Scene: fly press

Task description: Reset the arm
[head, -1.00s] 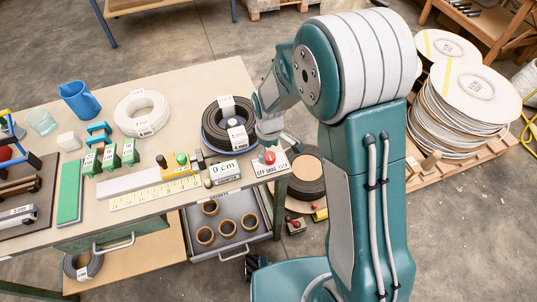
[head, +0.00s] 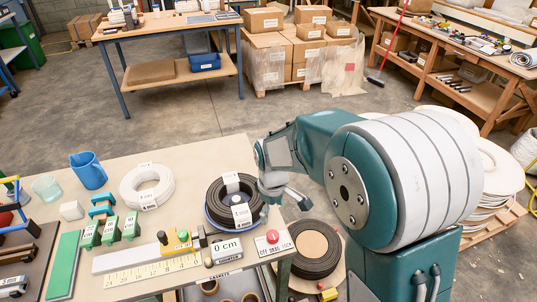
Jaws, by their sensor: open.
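My arm comes in from the lower right in the head view, and its teal and white links fill much of the right side. My gripper (head: 291,198) points down at the right edge of the bench, just right of the black coil. It is open and I see nothing between its fingers. Part of it is hidden by its own wrist.
The bench (head: 140,170) carries a black coil (head: 222,207), white coil (head: 147,184), blue jug (head: 88,170), yellow ruler (head: 150,273), length display (head: 227,250) and red button (head: 272,238). A dark coil (head: 322,265) lies below its right end. Open floor lies behind the bench.

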